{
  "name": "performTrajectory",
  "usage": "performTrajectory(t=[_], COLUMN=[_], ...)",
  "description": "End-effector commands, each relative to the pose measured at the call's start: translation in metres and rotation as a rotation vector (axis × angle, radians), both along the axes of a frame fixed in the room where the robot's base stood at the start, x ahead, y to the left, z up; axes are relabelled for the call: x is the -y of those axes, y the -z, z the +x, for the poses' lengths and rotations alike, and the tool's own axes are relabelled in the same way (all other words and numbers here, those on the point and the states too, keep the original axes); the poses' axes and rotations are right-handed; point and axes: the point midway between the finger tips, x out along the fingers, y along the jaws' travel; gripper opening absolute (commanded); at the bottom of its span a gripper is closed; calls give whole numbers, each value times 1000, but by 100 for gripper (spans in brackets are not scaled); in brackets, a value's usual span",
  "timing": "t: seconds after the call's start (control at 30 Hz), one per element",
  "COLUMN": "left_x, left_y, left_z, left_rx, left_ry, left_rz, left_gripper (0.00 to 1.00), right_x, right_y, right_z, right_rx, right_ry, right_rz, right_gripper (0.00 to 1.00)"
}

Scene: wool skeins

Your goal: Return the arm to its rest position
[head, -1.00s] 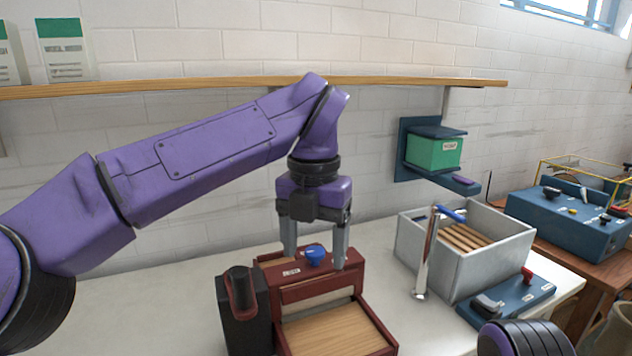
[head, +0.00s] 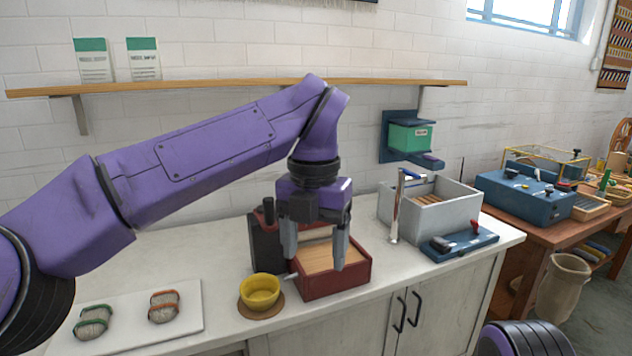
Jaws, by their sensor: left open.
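My left arm comes in from the left in the head view and crosses over the counter. Its gripper (head: 315,258) points down with its two grey fingers apart and nothing between them. It shows in front of the dark red box (head: 352,280) with a wooden inside; I cannot tell the exact gap between fingers and box. Two wool skeins lie on a white board (head: 190,325) at the left: one with green bands (head: 93,322) and one with orange bands (head: 164,306). Only a dark, rounded part of my right arm shows at the bottom right; its gripper is out of view.
A yellow bowl (head: 260,292) stands on a brown round mat left of the box. A grey basin (head: 455,212) with a tap (head: 394,215) and a blue panel (head: 460,244) are to the right. A wooden shelf (head: 240,86) runs along the wall above.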

Motion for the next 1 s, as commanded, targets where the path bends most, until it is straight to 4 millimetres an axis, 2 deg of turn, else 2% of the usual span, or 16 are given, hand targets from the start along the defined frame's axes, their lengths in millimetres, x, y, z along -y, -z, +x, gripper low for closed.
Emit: performTrajectory(t=[0.13,0.27,0.47,0.57,0.67,0.77,0.87,0.9,0.97,1.0], left_x=[-2,-7,-22,-34,-47,-61,-77,-84,-95,-102], left_y=[0,8,32,54,83,123,180,208,252,280], left_z=[14,31,60,77,95,109,116,115,107,98], left_rx=[74,187,359,448,530,596,634,637,628,612], left_ry=[-4,23,88,150,245,391,609,719,896,1009], left_rz=[14,83,257,383,526,681,837,893,954,979], left_gripper=[72,72,72,72,72,72,72,72,72,72], right_x=[0,0,0,0,0,0,0,0,0,0], right_y=[0,0,0,0,0,0,0,0,0,0], right_z=[0,0,0,0,0,0,0,0,0,0], right_rx=[0,0,0,0,0,0,0,0,0,0], right_ry=[0,0,0,0,0,0,0,0,0,0], right_rz=[0,0,0,0,0,0,0,0,0,0], right_gripper=[0,0,0,0,0,0,0,0,0,0])
